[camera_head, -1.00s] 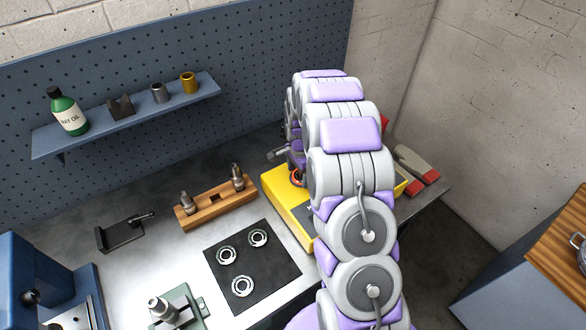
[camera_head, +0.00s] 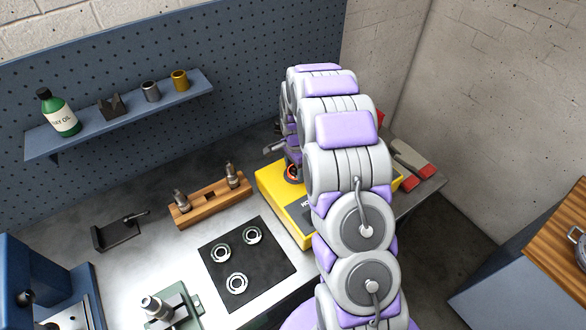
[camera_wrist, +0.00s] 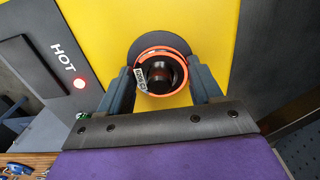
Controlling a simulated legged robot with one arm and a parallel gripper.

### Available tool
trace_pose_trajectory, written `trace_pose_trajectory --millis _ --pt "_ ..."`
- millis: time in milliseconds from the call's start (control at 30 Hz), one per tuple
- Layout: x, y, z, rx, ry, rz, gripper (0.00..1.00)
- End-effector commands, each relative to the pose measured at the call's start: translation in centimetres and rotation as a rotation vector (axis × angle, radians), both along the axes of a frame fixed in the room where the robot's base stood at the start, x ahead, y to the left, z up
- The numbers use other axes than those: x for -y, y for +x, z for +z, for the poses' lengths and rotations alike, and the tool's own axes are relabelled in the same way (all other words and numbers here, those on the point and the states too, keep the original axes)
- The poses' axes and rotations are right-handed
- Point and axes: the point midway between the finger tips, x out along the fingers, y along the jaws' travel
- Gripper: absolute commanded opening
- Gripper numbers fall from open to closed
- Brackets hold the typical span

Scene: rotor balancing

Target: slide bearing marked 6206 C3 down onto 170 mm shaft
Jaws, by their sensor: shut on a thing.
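A ring-shaped bearing (camera_wrist: 141,78) with an orange-glowing rim and a small printed tag sits around a dark post on the yellow heater; I cannot read the tag clearly. My gripper (camera_wrist: 163,74) is shut on this bearing, one finger on each side of it. In the head view the bearing (camera_head: 292,172) shows only partly, as an orange arc beside my arm. Two metal shafts (camera_head: 181,199) (camera_head: 231,174) stand in a wooden block, and another shaft (camera_head: 153,306) stands in a green fixture at the front. Their lengths cannot be read.
The yellow heater (camera_head: 268,187) shows "HOT" and a lit red lamp (camera_wrist: 79,84) in the wrist view. A black mat (camera_head: 262,283) with three bearings lies in front. A blue press (camera_head: 25,270), a black stand (camera_head: 112,236) and red-tipped gloves (camera_head: 418,170) flank the bench.

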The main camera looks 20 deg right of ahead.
Motion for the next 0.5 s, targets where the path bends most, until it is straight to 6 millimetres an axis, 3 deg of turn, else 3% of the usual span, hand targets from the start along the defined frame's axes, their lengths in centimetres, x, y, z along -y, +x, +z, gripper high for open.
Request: trace_pose_trajectory --millis 100,500 --pt "0.2 0.3 1.7 0.014 -0.01 0.001 0.17" --pt "0.0 0.2 5.1 0.009 -0.008 0.001 0.16"
